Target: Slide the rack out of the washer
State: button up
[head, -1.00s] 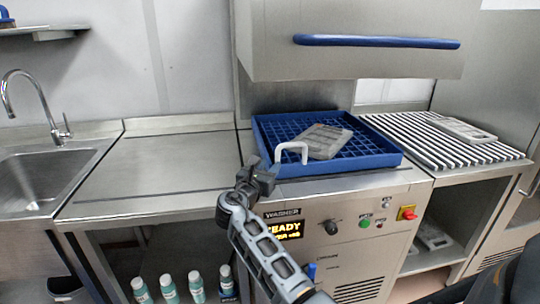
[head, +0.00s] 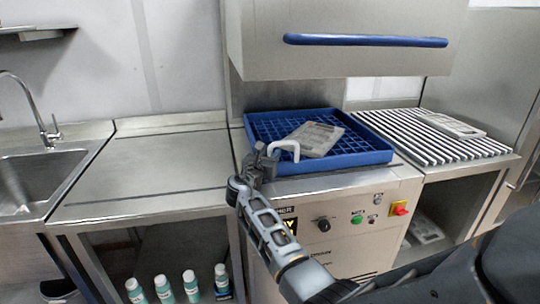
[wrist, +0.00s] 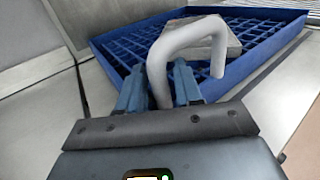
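The blue rack (head: 345,161) sits on the bed of the washer (head: 345,200), under its raised hood (head: 340,60). A grey mould plate (head: 313,140) lies in the rack. A white hooked handle (head: 288,146) stands at the rack's front left. My gripper (head: 262,152) is at this handle. In the wrist view, the two blue fingers of my gripper (wrist: 160,85) lie on either side of the white handle (wrist: 205,28), close against its near leg, and look shut on it. The blue rack (wrist: 262,48) shows behind.
To the left are a bare steel counter (head: 140,170) and a sink (head: 40,180). To the right is a striped slatted table (head: 430,138) with a grey plate (head: 455,125). Several bottles (head: 190,285) stand below the counter. The hood has a blue bar handle (head: 365,41).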

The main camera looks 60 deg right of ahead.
grip_shut()
dwell(0.3)
